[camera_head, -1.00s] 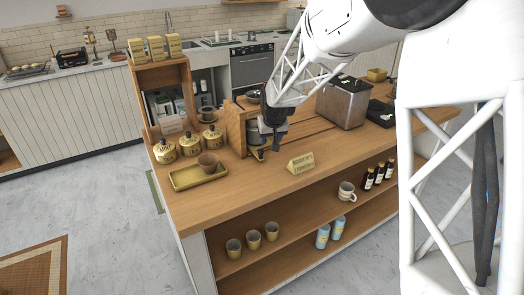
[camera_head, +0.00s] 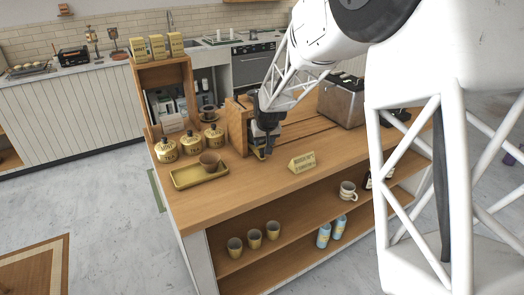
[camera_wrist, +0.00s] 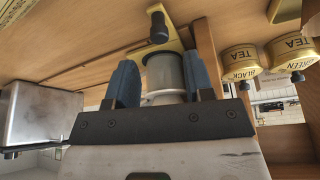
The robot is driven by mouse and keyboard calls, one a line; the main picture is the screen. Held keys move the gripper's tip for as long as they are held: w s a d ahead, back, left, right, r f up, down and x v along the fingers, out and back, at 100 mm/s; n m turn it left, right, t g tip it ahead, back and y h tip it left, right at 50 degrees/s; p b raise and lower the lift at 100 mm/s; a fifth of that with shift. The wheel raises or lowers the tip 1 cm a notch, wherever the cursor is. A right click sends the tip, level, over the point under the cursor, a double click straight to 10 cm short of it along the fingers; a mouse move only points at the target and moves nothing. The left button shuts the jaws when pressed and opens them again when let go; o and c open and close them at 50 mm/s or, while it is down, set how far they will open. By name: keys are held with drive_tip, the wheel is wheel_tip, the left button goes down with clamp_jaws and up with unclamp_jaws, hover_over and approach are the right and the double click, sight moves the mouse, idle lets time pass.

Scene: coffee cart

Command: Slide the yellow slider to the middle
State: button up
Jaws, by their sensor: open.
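The yellow slider (camera_wrist: 172,40) appears in the wrist view as a flat yellow piece with a dark round knob, at the top centre on the wood. In the head view a bit of the yellow piece (camera_head: 258,154) shows at the foot of the wooden stand, partly hidden by my gripper. My gripper (camera_head: 266,148) is low over the counter, right at this yellow piece. In the wrist view my gripper (camera_wrist: 159,68) has its two blue fingers apart. A pale cylinder (camera_wrist: 162,76) shows between them; I cannot tell whether it touches them. The slider's knob lies beyond the fingertips.
A wooden stand (camera_head: 236,124) rises just left of my gripper. Tea canisters (camera_head: 190,143) and a yellow tray (camera_head: 178,180) with a cup (camera_head: 209,161) are further left. A small sign (camera_head: 302,162) stands to the right, and a metal box (camera_head: 341,102) stands behind it.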

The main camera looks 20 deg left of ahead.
sight(262, 149)
drive_tip(key=shift+x, duration=3.35)
clamp_jaws()
